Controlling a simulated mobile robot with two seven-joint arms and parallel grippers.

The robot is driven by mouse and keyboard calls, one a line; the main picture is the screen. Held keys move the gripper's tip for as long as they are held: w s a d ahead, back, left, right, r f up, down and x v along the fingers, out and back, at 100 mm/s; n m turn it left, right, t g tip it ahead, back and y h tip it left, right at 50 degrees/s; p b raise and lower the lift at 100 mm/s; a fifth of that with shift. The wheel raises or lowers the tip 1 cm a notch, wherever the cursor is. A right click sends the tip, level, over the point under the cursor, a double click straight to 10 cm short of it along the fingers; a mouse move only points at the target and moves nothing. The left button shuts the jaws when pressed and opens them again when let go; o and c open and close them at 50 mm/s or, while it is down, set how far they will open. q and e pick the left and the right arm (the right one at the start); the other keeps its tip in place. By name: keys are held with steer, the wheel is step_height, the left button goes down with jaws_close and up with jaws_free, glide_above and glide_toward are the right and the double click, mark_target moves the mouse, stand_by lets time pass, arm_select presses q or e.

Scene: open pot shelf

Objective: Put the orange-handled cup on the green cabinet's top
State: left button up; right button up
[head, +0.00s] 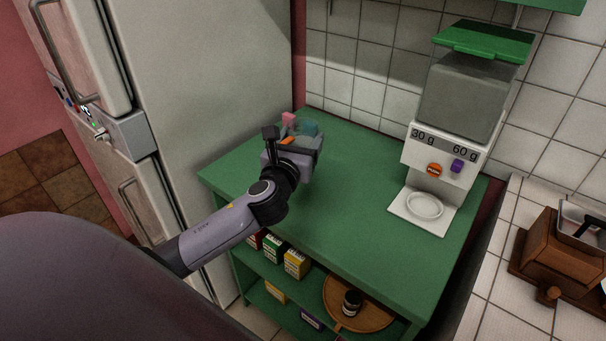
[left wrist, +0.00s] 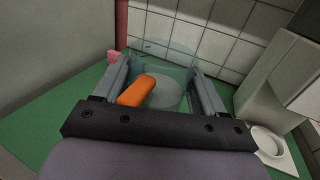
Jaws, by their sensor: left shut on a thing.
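The orange-handled cup is clear, bluish glass; its bowl (left wrist: 172,62) and orange handle (left wrist: 137,90) show between my left gripper's fingers in the left wrist view. In the head view its orange handle (head: 287,140) shows at the gripper, with the bowl partly hidden. My left gripper (head: 303,141) is shut on the cup, over the back left part of the green cabinet's top (head: 350,190). I cannot tell whether the cup's base touches the top. My right gripper is not in view.
A white dispenser (head: 455,120) with a green lid stands at the cabinet's right. A small pink thing (head: 289,118) is just behind the gripper. A fridge (head: 215,80) is on the left. The middle and front of the top are clear. Boxes and a round wooden tray (head: 375,318) sit below.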

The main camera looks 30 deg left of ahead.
arm_select(q)
step_height(320, 180, down, 6)
steer(key=shift+r+b, duration=0.2)
steer(key=shift+b, duration=0.5)
steer(key=shift+f+b, duration=0.75)
steer(key=shift+f, duration=1.3)
steer(key=shift+f, duration=0.1)
steer(key=o, duration=1.1)
steer(key=shift+s, duration=0.2)
steer(key=v, duration=1.1)
steer(key=shift+s+d, duration=0.15)
steer(key=shift+s, duration=0.15)
